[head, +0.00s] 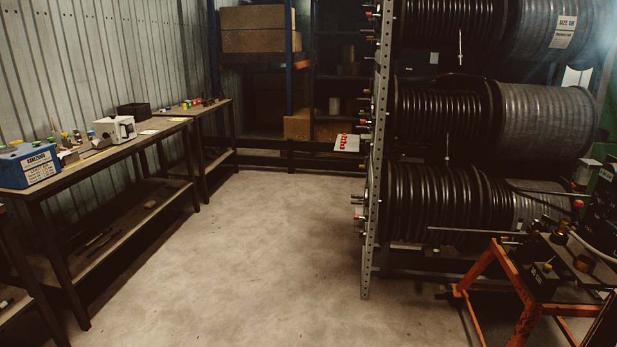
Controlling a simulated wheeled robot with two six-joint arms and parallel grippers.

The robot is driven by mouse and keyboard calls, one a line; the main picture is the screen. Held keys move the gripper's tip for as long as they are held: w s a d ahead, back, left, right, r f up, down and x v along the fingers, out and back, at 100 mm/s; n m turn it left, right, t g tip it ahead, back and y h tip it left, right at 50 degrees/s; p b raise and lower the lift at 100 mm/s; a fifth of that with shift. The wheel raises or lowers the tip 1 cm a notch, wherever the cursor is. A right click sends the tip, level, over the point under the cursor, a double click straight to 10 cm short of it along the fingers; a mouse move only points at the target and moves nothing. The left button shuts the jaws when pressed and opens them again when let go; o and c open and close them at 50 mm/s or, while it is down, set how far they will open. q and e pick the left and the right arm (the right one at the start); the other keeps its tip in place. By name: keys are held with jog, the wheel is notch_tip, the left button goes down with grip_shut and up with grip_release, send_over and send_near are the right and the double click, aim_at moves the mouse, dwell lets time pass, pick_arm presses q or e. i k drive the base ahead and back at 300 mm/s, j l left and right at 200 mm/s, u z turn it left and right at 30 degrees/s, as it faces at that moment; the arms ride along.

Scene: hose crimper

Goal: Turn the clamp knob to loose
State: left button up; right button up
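No clamp knob can be told for certain in the head view. At the right edge a dark machine (603,215) stands on an orange frame (503,268), with several small knobs and fittings. One red knob (578,204) sits on it, and a dark block with a small top knob (545,275) is at its front. Which of these is the clamp knob I cannot tell. The machine is cut off by the picture's right edge. Neither of my grippers is in view.
Hose reels (445,205) fill a perforated metal rack (372,190) beside the machine. A workbench (110,155) along the left wall holds a blue box (28,165) and a white device (115,129). Shelving (290,125) stands at the back. The concrete floor (230,260) between is clear.

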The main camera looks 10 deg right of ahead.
aim_at(549, 221)
jog(key=i+l+z, duration=0.1)
jog(key=i+z, duration=0.25)
jog(key=i, duration=0.2)
jog(key=i+j+z, duration=0.1)
jog(key=i+z, duration=0.25)
jog(key=i, duration=0.2)
jog(key=i+j+z, duration=0.2)
jog(key=i+z, duration=0.15)
jog(key=i, duration=0.2)
